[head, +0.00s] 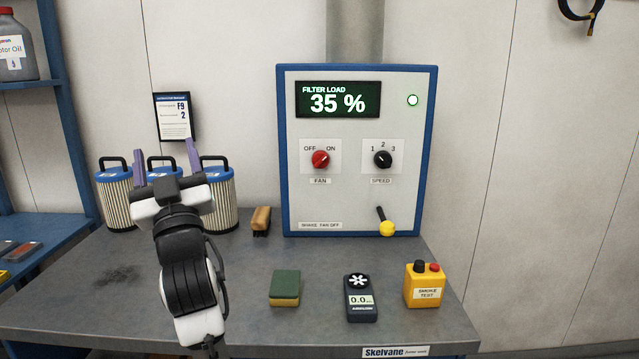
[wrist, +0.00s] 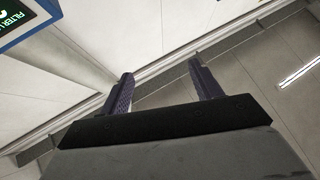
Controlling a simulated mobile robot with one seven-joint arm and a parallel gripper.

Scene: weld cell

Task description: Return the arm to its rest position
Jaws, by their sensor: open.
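My gripper (head: 166,168) is at the left of the head view, raised in front of the filter canisters, with its two purple fingers apart and pointing up. Nothing is between them. In the wrist view the fingers (wrist: 160,86) are also spread and empty, against bare wall and ceiling or floor surfaces. My arm rises from the bottom edge of the head view, over the left part of the grey table (head: 330,265). The gripper touches nothing that I can see.
Filter canisters (head: 116,205) stand behind my arm, partly hidden. A blue-framed control panel (head: 345,195) reads 35 %. A brush (head: 261,220), a sponge (head: 285,288), a meter (head: 360,298) and a yellow smoke tester (head: 422,285) rest on the table. A blue shelf (head: 45,85) is at left.

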